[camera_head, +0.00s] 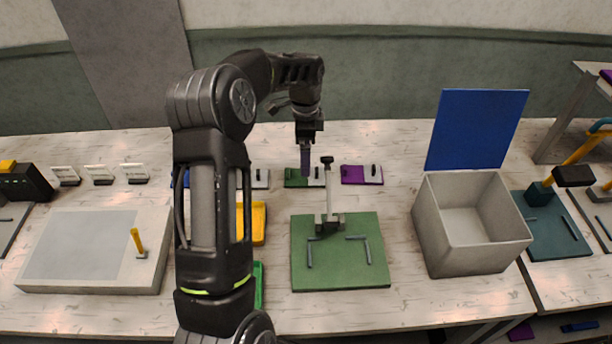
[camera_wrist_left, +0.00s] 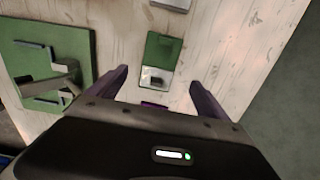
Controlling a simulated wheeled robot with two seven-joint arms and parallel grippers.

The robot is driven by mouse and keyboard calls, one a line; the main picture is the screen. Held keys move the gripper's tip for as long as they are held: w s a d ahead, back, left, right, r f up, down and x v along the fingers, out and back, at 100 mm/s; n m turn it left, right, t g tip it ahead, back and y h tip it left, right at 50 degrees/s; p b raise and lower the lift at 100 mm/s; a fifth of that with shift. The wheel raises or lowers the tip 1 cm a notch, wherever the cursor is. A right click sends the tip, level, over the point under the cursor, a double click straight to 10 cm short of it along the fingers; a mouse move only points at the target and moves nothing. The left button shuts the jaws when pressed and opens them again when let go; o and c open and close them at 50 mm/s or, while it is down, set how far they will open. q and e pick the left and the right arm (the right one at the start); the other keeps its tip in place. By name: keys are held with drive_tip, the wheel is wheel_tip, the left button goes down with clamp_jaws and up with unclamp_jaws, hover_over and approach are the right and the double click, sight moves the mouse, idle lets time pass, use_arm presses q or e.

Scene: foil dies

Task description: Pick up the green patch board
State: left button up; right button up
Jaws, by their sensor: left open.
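The green patch board (camera_head: 292,181) is a small flat board, part green and part white, with a small dark part on its white end. It lies on the table in the row behind the large green plate. In the left wrist view the board (camera_wrist_left: 164,50) lies just beyond and between my open fingertips. My left gripper (camera_head: 306,172) points down over the board and hides part of it in the head view. Its fingers (camera_wrist_left: 158,80) are spread and empty. I cannot tell the exact height gap. My right gripper is not in view.
A purple-and-white board (camera_head: 355,174) lies just right of the green one, a white one (camera_head: 260,180) to its left. A large green plate with a clamp (camera_head: 340,275) stands in front. A grey bin (camera_head: 456,245) with a blue panel (camera_head: 476,130) is at right.

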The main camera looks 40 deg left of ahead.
use_arm(q)
drive_tip(key=shift+f, duration=1)
drive_tip(key=shift+f, duration=0.1)
wheel_tip(320, 180, down, 5)
drive_tip(key=shift+s+f, duration=0.1)
drive_tip(key=shift+c, duration=0.2)
drive_tip(key=c, duration=1.4)
wheel_tip(320, 180, up, 18)
drive_tip(key=shift+r, duration=0.1)
idle(0.6)
